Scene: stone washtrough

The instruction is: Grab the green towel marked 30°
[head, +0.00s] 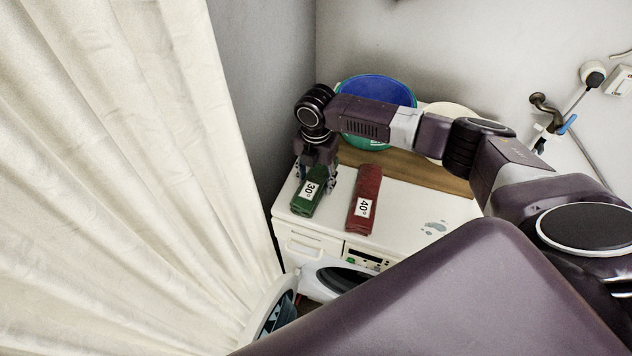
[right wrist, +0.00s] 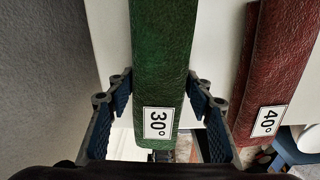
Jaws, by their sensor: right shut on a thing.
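The green towel (head: 308,198) lies rolled on the white washing machine top, with its white 30° label facing up. My right gripper (head: 317,180) reaches down over its back end. In the right wrist view the towel (right wrist: 160,60) runs between the two fingers of the gripper (right wrist: 160,88), which are shut on it. Whether it is lifted off the top cannot be told. The red towel (head: 367,190), marked 40°, lies to the right and apart from the gripper; it also shows in the right wrist view (right wrist: 272,65). My left gripper is not in view.
A blue and green basin (head: 378,90) and a pale bowl (head: 440,112) stand behind, partly hidden by my right arm. A cream curtain (head: 130,180) hangs at the left. The washing machine (head: 405,222) has an open door (head: 270,305) below.

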